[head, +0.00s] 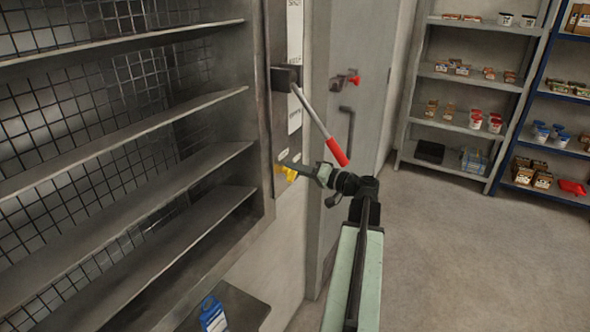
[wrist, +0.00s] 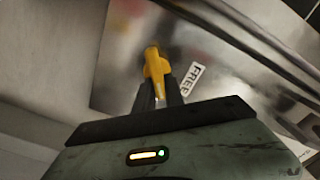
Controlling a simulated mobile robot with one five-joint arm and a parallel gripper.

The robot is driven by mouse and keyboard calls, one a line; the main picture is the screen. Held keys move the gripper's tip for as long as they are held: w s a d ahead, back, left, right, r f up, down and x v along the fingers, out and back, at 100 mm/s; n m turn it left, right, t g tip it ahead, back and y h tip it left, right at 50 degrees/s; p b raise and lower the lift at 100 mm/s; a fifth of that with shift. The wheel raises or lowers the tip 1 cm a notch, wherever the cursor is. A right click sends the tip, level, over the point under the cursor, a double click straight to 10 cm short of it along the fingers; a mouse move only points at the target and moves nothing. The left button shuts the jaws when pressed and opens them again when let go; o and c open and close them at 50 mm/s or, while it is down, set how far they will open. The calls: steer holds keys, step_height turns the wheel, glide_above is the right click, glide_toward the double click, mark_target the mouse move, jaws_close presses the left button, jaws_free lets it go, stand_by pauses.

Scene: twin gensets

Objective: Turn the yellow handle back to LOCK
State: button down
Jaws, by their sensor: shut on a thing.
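The yellow handle (wrist: 155,68) sits on a metal panel (wrist: 118,50) in the wrist view, with its lower end between my gripper's fingers. A white label reading FREE (wrist: 192,78) is just right of the handle. My gripper (wrist: 160,95) is shut on the handle. In the head view my gripper (head: 290,165) reaches left to the panel, and a bit of the yellow handle (head: 288,173) shows below the fingers. The rest of the handle is hidden there by the gripper. No LOCK label can be made out.
A lever with a red grip (head: 337,152) slants down from a dark box (head: 286,77), close above my gripper. Empty metal shelves (head: 120,140) stand at left. A grey door (head: 345,120) is behind. Stocked shelves (head: 470,130) stand at right, with clear floor before them.

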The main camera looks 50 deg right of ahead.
steer(key=m, duration=0.3)
steer(key=shift+d+f+m, duration=0.15)
steer(key=shift+f+m, duration=0.15)
steer(key=shift+f+m+b, duration=0.25)
steer(key=shift+m+b, duration=0.2)
steer(key=shift+m, duration=1.35)
steer(key=c, duration=1.4)
jaws_free()
steer(key=shift+c, duration=0.2)
steer(key=v, duration=0.8)
